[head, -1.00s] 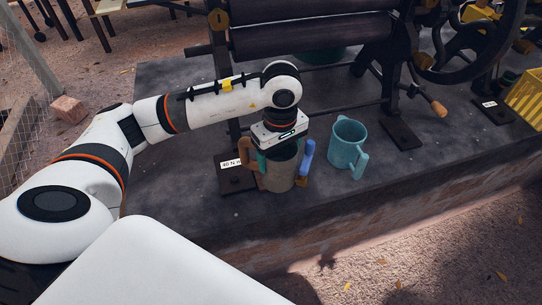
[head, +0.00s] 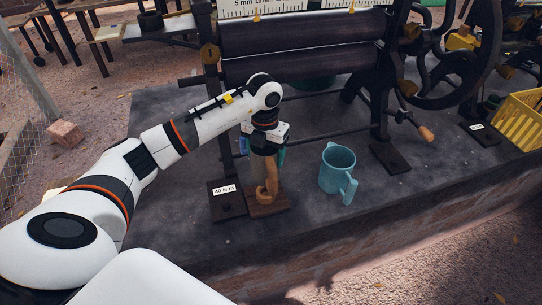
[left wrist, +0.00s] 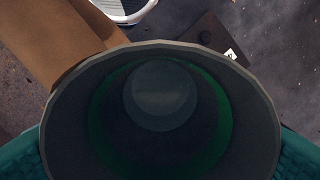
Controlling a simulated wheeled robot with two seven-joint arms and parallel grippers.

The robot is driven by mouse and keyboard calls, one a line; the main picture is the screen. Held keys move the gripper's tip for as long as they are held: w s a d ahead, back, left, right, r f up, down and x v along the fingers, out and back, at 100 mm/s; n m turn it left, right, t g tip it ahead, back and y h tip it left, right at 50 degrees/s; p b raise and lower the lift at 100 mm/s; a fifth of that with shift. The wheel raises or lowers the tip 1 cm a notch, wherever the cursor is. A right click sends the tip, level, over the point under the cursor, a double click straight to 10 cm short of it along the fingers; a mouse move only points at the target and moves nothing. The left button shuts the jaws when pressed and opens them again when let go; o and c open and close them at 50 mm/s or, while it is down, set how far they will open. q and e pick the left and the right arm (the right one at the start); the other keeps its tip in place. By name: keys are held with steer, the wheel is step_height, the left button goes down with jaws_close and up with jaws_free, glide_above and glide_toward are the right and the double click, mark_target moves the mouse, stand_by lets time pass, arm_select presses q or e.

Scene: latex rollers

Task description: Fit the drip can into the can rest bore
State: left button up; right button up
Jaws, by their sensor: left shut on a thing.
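The drip can (head: 258,168) is a grey-beige cup with a brown handle (head: 270,176) that faces the front in the head view. My left gripper (head: 264,146) is shut on it from above. In the left wrist view, its teal fingers press on both sides of the can's round rim (left wrist: 160,48), and I look down into its dark inside. The can rest (head: 270,207) is a flat brown block under the can. Its bore is hidden behind the can and handle, so I cannot tell whether the can is in it or above it. My right gripper is not in view.
A teal cup (head: 338,172) stands to the right on the dark bench top. A black plate labelled 40 N m (head: 227,203) lies just left of the rest. The roller frame (head: 305,62) stands close behind. A yellow crate (head: 520,120) is at far right.

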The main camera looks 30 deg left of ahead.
mark_target(265, 171)
arm_select(q)
steer(key=shift+w+a+n, duration=0.1)
steer(key=shift+a+n, duration=0.05)
steer(key=shift+n, duration=0.25)
steer(key=shift+f+b, duration=1.7)
steer(key=shift+f, duration=0.4)
steer(key=shift+f+b, duration=1.4)
steer(key=shift+f, duration=0.35)
